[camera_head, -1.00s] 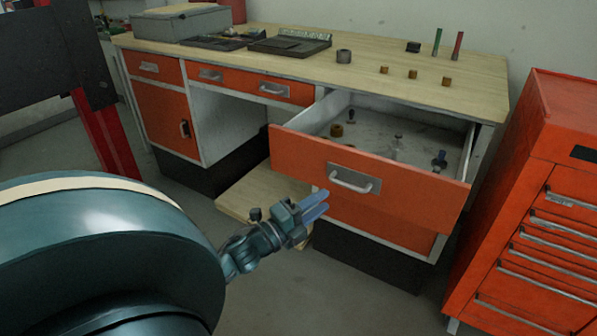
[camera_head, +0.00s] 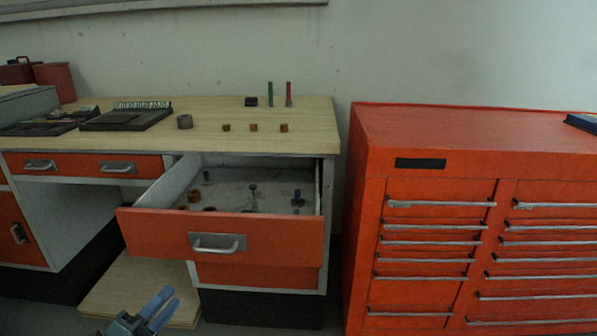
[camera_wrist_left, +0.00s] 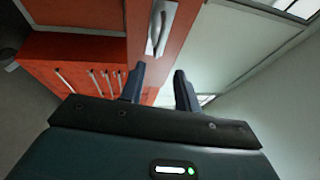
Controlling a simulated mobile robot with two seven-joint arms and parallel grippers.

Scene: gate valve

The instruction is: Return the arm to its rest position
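My left gripper (camera_head: 163,302) shows at the bottom left of the head view, with blue-grey fingers pointing up and right. It is in front of the workbench, below and left of the open drawer's handle. In the left wrist view its two fingers (camera_wrist_left: 160,78) stand apart with nothing between them. The orange drawer (camera_head: 270,240) is pulled out, and its silver handle (camera_head: 217,243) is free of the gripper. The handle also shows beyond the fingers in the left wrist view (camera_wrist_left: 160,26). My right gripper is not in view.
The drawer holds small parts, including a brown ring (camera_head: 194,196) and a dark bolt (camera_head: 297,199). The wooden workbench top (camera_head: 215,140) carries trays and small pieces. A red tool cabinet (camera_head: 440,150) stands close on the right. A low wooden board (camera_head: 120,285) lies under the bench.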

